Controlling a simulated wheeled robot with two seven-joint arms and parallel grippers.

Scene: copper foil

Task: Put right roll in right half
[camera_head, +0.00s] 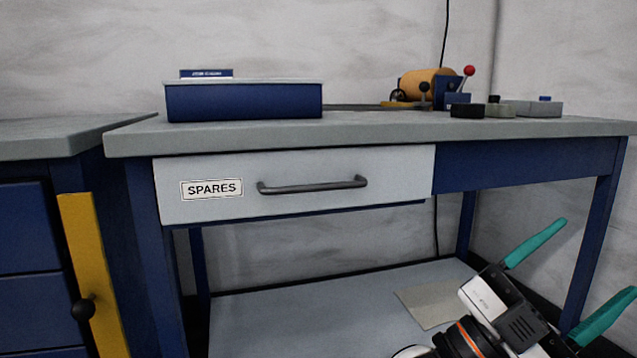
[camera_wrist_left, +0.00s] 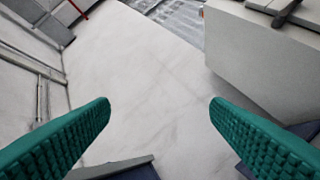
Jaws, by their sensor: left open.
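A copper-coloured roll (camera_head: 428,82) sits on a blue device with a red-knobbed lever at the back right of the workbench in the head view. I cannot tell whether it is the right roll; no pair of rolls shows. A grey drawer (camera_head: 300,205) labelled SPARES, with a dark bar handle (camera_head: 312,186), is under the bench top and looks shut; its inside is hidden. My left gripper (camera_head: 600,256) is low at the right, in front of the bench, with teal fingers apart. In the left wrist view (camera_wrist_left: 160,105) nothing is between them. My right gripper is out of view.
A blue box (camera_head: 245,101) stands at the left of the bench top (camera_head: 370,128). Small dark and grey blocks (camera_head: 505,108) lie at the back right. A blue cabinet with a yellow strip (camera_head: 92,270) stands left. A lower shelf (camera_head: 300,310) spans under the bench.

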